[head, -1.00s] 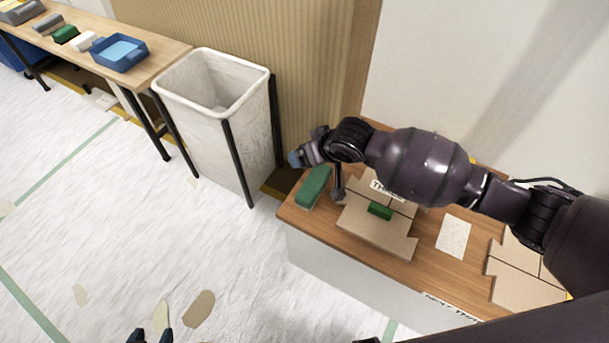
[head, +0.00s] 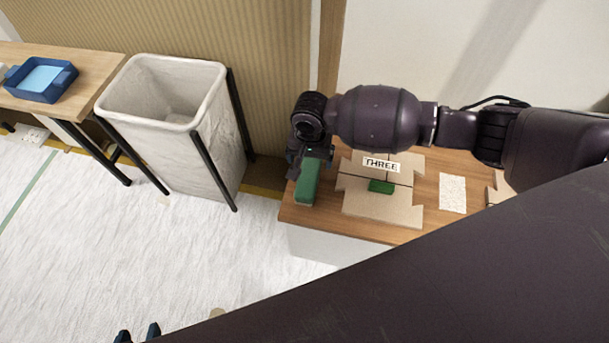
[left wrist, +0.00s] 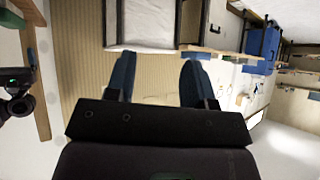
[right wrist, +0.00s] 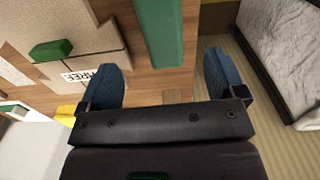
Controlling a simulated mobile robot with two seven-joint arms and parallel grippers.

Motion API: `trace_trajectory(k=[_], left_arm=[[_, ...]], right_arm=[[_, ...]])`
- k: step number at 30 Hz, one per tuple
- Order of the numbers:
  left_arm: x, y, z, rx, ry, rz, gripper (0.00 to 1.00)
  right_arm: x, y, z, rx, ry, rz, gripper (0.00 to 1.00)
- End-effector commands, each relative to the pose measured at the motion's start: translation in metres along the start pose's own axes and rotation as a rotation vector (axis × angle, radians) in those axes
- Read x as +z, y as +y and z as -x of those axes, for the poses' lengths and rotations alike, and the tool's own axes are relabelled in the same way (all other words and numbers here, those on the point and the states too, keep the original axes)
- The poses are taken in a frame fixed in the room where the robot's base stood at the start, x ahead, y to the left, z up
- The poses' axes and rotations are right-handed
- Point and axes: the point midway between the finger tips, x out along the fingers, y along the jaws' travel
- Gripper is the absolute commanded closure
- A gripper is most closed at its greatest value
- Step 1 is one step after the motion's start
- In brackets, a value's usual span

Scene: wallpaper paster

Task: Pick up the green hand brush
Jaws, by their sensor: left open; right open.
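The green hand brush (head: 307,186) lies at the left end of the wooden table, its upper end hidden by my right gripper (head: 309,158). In the right wrist view the long green brush (right wrist: 160,30) runs in from the top, between the lines of the two open fingers (right wrist: 162,62) and ahead of them. No grip on it shows. My left gripper (head: 138,333) is open and empty at the bottom left, over the floor. Its two blue fingers also show in the left wrist view (left wrist: 158,60).
Flat cardboard (head: 355,207) with a "THREE" label (head: 381,165) and a small green block (head: 381,187) lies right of the brush. A pale card (head: 453,195) is further right. A tall white bin (head: 165,105) stands left of the table. A blue tray (head: 42,78) sits on another table.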

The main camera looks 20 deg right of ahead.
Motion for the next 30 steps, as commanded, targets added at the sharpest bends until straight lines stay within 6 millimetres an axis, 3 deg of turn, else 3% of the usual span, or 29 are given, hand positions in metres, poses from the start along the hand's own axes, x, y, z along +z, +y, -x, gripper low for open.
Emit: trace_trajectory(k=[5,12,21,27,30], left_arm=[[0.015,0.006,0.003,0.007,-0.030,0.012,0.51],[0.036,0.006,-0.001,0.009,-0.071,0.008,0.51],[0.025,0.003,-0.009,0.009,-0.043,-0.013,0.51],[0.037,0.006,-0.012,0.014,-0.056,-0.038,0.51],[0.034,0.008,-0.013,0.017,-0.045,-0.053,0.51]], right_arm=[[0.001,0.000,-0.011,0.000,-0.002,-0.023,0.11],[0.002,0.001,-0.048,0.004,-0.006,-0.020,0.11],[0.001,-0.001,-0.066,0.000,-0.001,-0.019,0.11],[0.004,-0.001,-0.096,0.004,-0.007,-0.018,0.11],[0.003,-0.001,-0.108,0.002,-0.006,-0.019,0.11]])
